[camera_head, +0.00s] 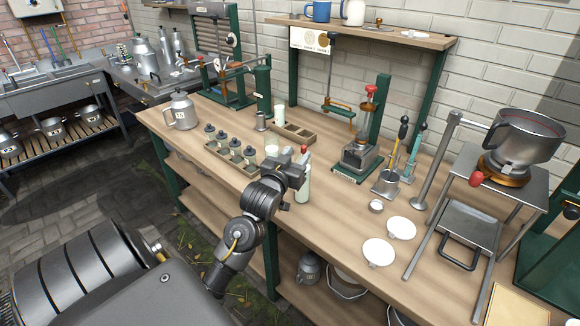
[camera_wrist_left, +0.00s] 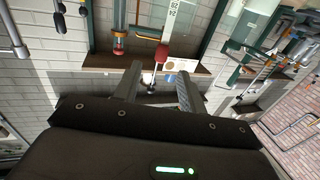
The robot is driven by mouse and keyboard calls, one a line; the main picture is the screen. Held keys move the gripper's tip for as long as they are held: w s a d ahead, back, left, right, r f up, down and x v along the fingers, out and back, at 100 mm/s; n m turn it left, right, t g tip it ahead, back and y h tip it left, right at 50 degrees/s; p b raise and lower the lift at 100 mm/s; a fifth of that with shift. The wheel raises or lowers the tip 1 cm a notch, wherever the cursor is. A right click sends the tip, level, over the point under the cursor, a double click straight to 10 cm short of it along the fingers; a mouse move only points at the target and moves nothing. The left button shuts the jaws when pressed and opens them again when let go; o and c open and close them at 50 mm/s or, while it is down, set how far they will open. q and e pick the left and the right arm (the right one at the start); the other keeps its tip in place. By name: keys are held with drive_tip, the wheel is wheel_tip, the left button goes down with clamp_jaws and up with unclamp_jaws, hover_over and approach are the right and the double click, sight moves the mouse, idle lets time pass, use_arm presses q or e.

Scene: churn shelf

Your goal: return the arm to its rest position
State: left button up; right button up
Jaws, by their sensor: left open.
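My left arm reaches in from the lower left, and its dark gripper (camera_head: 292,170) is above the front edge of the wooden bench (camera_head: 335,240). In the left wrist view its two fingers (camera_wrist_left: 156,92) are spread apart, with nothing visibly clamped between them. A pale bottle with a red cap (camera_head: 303,188) stands on the bench right beside the gripper, partly hidden by it. In the left wrist view, which is upside down, a red-topped pale object (camera_wrist_left: 162,52), probably this bottle, shows beyond the fingers. My right gripper is not in view.
A tray of small dark-topped jars (camera_head: 230,152) and a milk can (camera_head: 181,112) stand left of the gripper. A red-topped press (camera_head: 360,150), a tool cup (camera_head: 387,183) and white discs (camera_head: 379,251) are to the right. A raised shelf (camera_head: 375,34) stands behind.

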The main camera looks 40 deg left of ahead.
use_arm(q)
drive_tip(key=v, duration=0.5)
drive_tip(key=shift+s+b, duration=0.1)
drive_tip(key=shift+b, duration=0.2)
